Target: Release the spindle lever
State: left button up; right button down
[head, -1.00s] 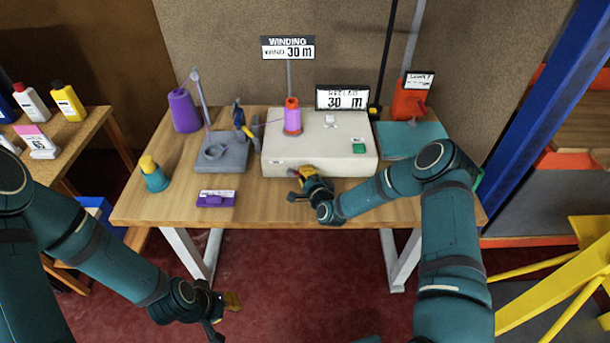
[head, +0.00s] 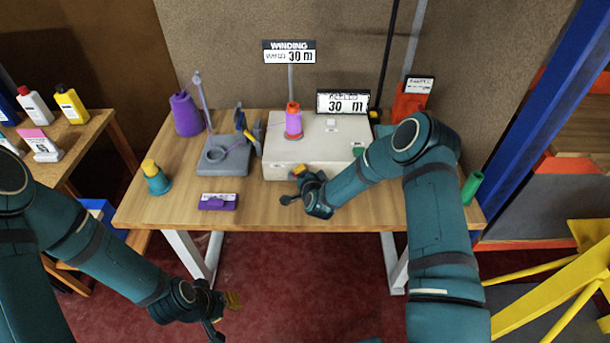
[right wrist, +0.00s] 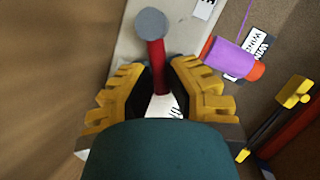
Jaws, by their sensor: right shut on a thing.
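The spindle lever (right wrist: 157,66), a red shaft with a round grey end, stands between the yellow-padded fingers of my right gripper in the right wrist view. My right gripper (head: 295,183) is shut on it at the front of the white winding machine (head: 345,160); the gripper hides the lever in the head view. A purple spool with an orange top (head: 293,124) stands on the machine and also shows in the right wrist view (right wrist: 230,58). My left gripper (head: 224,316) is empty, with fingers apart, in front of the table and low.
On the table (head: 270,215) are a grey thread stand (head: 225,160), a purple cone (head: 186,114), a teal bottle with a yellow top (head: 156,178) and a purple labelled block (head: 217,202).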

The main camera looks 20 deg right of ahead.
aim_at(294, 165)
jog(key=r+n+h, duration=0.1)
jog(key=a+n+h, duration=0.1)
jog(key=n, duration=0.1)
jog(key=shift+w+a+r+g, duration=0.25)
jog(key=shift+w+r+g, duration=0.05)
jog(key=shift+r+g, duration=0.1)
jog(key=shift+w+a+r+n+g+h, duration=0.2)
jog(key=shift+a+n+h, duration=0.25)
jog(key=shift+n+h, duration=0.35)
jog(key=shift+w+a+r+n+g+h, duration=0.1)
jog(key=shift+a+n+g+h, duration=0.1)
jog(key=shift+a+n+h, duration=0.4)
jog(key=shift+d+n, duration=0.2)
jog(key=shift+n, duration=0.1)
jog(key=c, duration=1.2)
grip_release()
jog(key=shift+f, duration=0.15)
jog(key=shift+c, duration=0.2)
jog(key=shift+s, duration=0.15)
jog(key=v, duration=1.2)
jog(key=shift+a, duration=0.1)
